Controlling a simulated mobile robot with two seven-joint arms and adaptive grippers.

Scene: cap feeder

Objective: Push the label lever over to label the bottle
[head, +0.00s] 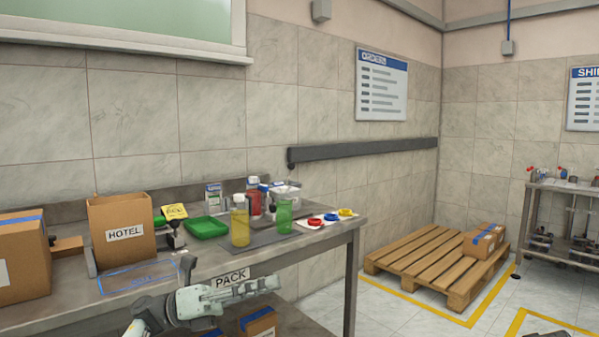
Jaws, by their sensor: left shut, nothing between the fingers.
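A small dark device with a yellow top plate (174,212) stands on the bench beside the open box; it may be the labeler, but I cannot make out its lever clearly. A bottle with yellow contents (240,226) and a green bottle (285,217) stand upright on a dark mat (262,238). A red bottle (254,201) stands behind them. I cannot tell whether any bottle bears a label. My left gripper (274,283) is shut and empty, in front of the bench edge near the PACK sign, apart from the device and bottles. My right gripper is not in view.
An open HOTEL box (122,230) and a larger box (22,262) stand at the bench's left. A pallet (430,262) lies on the floor.

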